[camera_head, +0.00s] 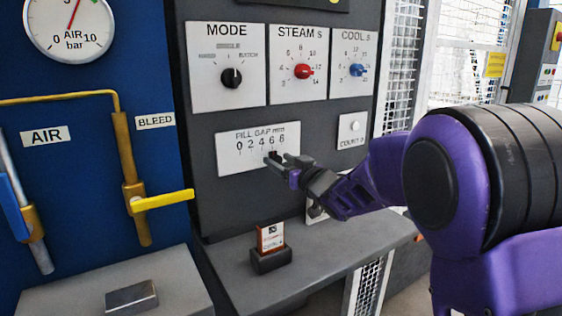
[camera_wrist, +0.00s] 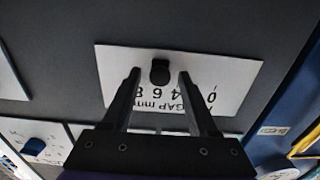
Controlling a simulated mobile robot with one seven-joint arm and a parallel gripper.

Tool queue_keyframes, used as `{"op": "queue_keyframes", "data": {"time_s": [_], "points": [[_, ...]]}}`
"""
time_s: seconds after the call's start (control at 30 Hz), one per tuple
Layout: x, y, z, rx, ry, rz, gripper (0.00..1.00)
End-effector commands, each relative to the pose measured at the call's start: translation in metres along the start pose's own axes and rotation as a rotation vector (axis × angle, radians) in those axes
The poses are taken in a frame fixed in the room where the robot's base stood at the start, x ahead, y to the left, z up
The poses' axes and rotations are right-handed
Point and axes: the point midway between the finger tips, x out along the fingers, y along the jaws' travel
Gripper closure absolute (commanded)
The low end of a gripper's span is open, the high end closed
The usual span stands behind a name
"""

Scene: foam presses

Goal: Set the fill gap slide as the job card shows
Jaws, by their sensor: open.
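The fill gap panel (camera_head: 228,155) is a white plate with a scale from 0 to 8 mm. Its slide is a small black knob (camera_wrist: 160,70), which appears close to the 6 mark. My gripper (camera_head: 276,162) is at the panel, its fingers pointing at the plate. In the wrist view, the open fingertips (camera_wrist: 159,76) stand on either side of the knob, with a gap visible on both sides. In the head view the fingers partly hide the knob. The job card (camera_head: 270,236) stands upright in a dark holder on the ledge; its print is too small to read.
Above the panel are the MODE dial (camera_head: 232,77), red STEAM dial (camera_head: 303,71) and blue COOL dial (camera_head: 357,70). A white button (camera_head: 354,127) sits right of the slide. The grey ledge (camera_head: 330,245) lies below. A yellow bleed lever (camera_head: 163,200) juts out at left.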

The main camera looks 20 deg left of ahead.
Motion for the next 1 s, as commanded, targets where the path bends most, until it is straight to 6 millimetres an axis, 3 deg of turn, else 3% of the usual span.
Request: {"op": "queue_keyframes", "data": {"time_s": [0.27,0.6,1.0], "points": [[0.0018,0.0004,-0.0001,0.000,0.000,0.001,0.40],[0.0016,0.0003,0.0000,-0.001,0.000,0.001,0.98],[0.0015,0.0004,0.0001,-0.001,0.000,0.001,1.00]]}}
